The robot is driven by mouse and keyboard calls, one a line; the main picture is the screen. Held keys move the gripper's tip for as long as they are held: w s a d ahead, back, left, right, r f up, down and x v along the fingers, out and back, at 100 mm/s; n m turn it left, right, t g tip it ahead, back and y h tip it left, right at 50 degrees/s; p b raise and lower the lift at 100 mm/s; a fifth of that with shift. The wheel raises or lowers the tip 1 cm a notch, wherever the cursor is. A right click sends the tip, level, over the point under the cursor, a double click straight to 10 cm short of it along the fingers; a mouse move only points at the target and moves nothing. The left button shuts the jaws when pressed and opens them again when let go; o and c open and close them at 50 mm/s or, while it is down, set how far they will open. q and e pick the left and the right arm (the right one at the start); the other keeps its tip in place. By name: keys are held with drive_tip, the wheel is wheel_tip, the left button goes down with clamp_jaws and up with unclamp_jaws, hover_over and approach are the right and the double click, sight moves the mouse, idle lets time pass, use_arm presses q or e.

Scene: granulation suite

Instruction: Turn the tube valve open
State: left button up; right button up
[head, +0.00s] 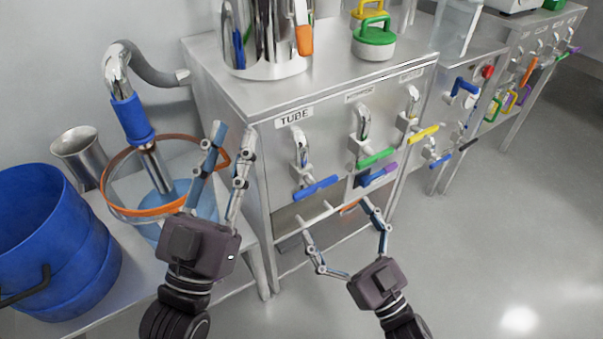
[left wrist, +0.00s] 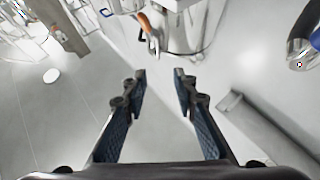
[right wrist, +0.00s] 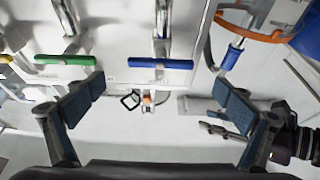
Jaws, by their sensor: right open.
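The tube valve under the TUBE label (head: 294,117) has a silver body (head: 301,150) and a blue handle (head: 316,188). The handle lies crosswise to the pipe, and in the right wrist view the blue handle (right wrist: 160,63) sits between and beyond the fingers. My right gripper (head: 338,204) is open and empty, just below and in front of the blue handle, apart from it. My left gripper (head: 232,130) is open and empty, raised left of the cabinet front, near the clear vessel.
A green handle (head: 376,159) and a yellow handle (head: 425,132) are on neighbouring valves to the right. A clear vessel with an orange rim (head: 130,213) and a blue bucket (head: 50,235) stand at left. The floor at right is clear.

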sight(318, 188)
drive_tip(key=b+x, duration=0.1)
drive_tip(key=x, duration=0.5)
drive_tip(key=shift+w+a+r, duration=0.15)
drive_tip(key=shift+w+r, duration=0.05)
use_arm(q)
drive_tip(key=s+r+t+h, duration=0.1)
drive_tip(key=s+r+t, duration=0.2)
drive_tip(key=s+r, duration=0.1)
drive_tip(key=shift+s+a+r, duration=0.15)
drive_tip(key=shift+a+r, duration=0.1)
drive_tip(key=shift+a, duration=0.05)
use_arm(e)
drive_tip(key=shift+w+a+r, duration=0.3)
drive_tip(key=shift+w+a, duration=0.05)
drive_tip(key=shift+w, duration=0.15)
drive_tip(key=c, duration=1.2)
